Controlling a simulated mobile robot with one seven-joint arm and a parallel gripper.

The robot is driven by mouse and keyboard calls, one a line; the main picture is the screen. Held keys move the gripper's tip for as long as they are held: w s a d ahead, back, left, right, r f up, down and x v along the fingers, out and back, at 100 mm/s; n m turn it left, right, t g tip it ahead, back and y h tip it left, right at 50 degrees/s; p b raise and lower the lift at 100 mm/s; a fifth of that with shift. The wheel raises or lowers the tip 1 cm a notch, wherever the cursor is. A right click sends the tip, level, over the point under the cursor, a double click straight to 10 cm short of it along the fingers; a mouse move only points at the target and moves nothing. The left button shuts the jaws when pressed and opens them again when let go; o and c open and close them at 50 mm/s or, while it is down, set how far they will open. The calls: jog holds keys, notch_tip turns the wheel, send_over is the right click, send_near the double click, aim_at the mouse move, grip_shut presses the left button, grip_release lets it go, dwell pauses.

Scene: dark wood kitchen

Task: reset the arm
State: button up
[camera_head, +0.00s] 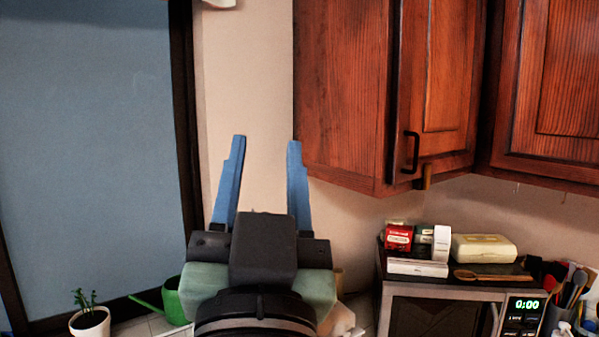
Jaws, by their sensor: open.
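My gripper (265,150) is raised in the lower middle of the view, with its two blue fingers pointing up and spread wide apart. Nothing is between the fingers; the beige wall shows through the gap. The right finger is near the lower left edge of the wooden wall cabinet in the picture. I cannot tell whether it touches the cabinet. My wrist and the dark gripper body hide part of the counter below.
Dark red wood cabinets (345,110) hang at upper right. Below, a microwave (440,312) carries boxes and a wooden spoon (492,276). A green watering can (172,300) and a potted plant (90,322) stand at lower left by the window (90,150). Utensils (572,290) stand at far right.

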jog(key=s+d+r+n+t+h, duration=0.1)
jog(key=s+d+r+t, duration=0.1)
jog(key=s+r, duration=0.4)
jog(key=shift+d+r+t, duration=0.35)
jog(key=shift+d+t, duration=0.05)
jog(key=shift+t, duration=0.2)
